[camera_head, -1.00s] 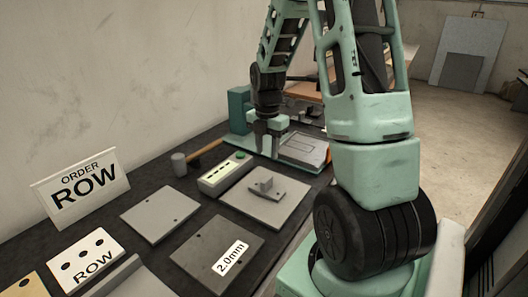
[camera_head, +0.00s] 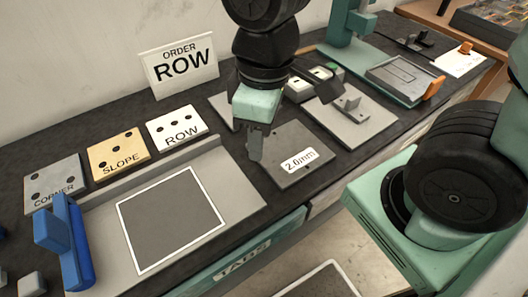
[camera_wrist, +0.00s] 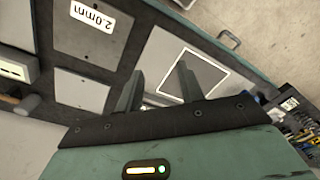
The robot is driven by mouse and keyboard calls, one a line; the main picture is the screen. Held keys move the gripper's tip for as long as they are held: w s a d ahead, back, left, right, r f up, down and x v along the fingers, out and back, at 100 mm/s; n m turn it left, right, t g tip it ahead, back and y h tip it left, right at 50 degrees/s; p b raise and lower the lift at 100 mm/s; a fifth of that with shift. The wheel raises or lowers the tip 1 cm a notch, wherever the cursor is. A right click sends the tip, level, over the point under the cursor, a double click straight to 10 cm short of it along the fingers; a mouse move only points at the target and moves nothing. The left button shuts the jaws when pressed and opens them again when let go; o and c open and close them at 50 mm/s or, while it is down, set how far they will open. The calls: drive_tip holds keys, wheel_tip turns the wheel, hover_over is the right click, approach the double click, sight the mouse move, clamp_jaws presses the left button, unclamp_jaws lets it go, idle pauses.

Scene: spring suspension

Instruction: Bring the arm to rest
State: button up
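My arm comes down from the top of the head view. My gripper (camera_head: 256,148) hangs above the bench between the 2.0mm plate and the grey board with the white-outlined square. In the wrist view my gripper (camera_wrist: 158,85) shows two dark fingers standing apart with nothing between them. The head view shows the fingers nearly edge-on.
The 2.0mm plate (camera_head: 289,178) lies close to my gripper. The ROW block (camera_head: 176,127), SLOPE block (camera_head: 118,156) and ORDER ROW sign (camera_head: 180,73) stand behind. A blue clamp-like piece (camera_head: 69,245) stands at the left. The outlined square (camera_head: 172,218) is bare.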

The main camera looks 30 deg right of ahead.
drive_tip(key=shift+m, duration=0.7)
drive_tip(key=s, duration=0.1)
drive_tip(key=s+a, duration=0.1)
drive_tip(key=s, duration=0.2)
drive_tip(key=shift+s+a, duration=0.15)
drive_tip(key=shift+a, duration=0.25)
